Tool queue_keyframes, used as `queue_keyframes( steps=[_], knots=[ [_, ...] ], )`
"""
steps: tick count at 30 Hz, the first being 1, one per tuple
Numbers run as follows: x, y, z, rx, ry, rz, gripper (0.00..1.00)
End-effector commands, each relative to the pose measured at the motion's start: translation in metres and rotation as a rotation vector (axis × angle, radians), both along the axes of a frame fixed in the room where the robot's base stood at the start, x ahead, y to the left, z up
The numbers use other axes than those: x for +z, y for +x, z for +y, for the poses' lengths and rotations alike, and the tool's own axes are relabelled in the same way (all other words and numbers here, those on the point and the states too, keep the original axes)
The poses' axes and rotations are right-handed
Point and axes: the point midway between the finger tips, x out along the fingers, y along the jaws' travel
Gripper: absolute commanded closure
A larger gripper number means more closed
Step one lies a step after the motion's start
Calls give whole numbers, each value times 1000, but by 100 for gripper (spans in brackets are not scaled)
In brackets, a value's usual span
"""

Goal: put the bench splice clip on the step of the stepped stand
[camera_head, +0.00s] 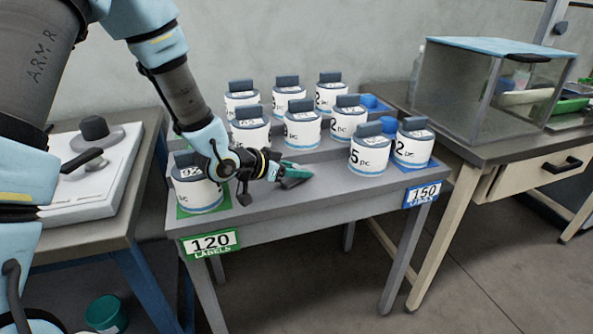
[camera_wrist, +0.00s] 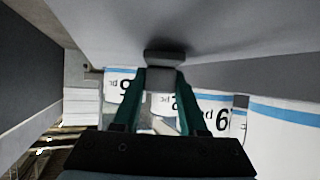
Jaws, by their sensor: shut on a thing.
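My gripper (camera_head: 292,174), with teal fingers, is over the front part of the grey stepped stand (camera_head: 305,206). It is shut on a small dark grey piece, which looks like the bench splice clip (camera_head: 290,184). In the wrist view the grey piece (camera_wrist: 165,56) is between the fingertips of the gripper (camera_wrist: 165,72), close to a bare grey surface. I cannot tell whether it touches that surface. The stand has a lower front level and a raised level behind it. Part of the clip is hidden by the fingers.
A white labelled canister (camera_head: 197,190) stands on a green patch left of my gripper; another (camera_head: 369,155) stands to the right. Several more stand behind. The front strip between them is bare. A clear box (camera_head: 490,95) stands on the right bench. A green tub (camera_head: 106,313) is on the floor.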

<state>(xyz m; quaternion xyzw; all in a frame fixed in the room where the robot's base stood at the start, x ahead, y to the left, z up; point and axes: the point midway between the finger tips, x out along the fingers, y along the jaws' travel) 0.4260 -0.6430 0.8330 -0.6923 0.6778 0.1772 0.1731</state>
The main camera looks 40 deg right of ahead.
Motion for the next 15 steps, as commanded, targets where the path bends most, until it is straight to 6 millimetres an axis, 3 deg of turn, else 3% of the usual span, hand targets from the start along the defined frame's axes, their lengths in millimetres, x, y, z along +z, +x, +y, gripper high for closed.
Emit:
queue_keyframes(
  steps=[11,12,15],
  knots=[
    [-6,0,0,0,-1,0,100],
    [-6,0,0,0,-1,0,57],
    [-5,0,0,0,0,0,46]
  ],
)
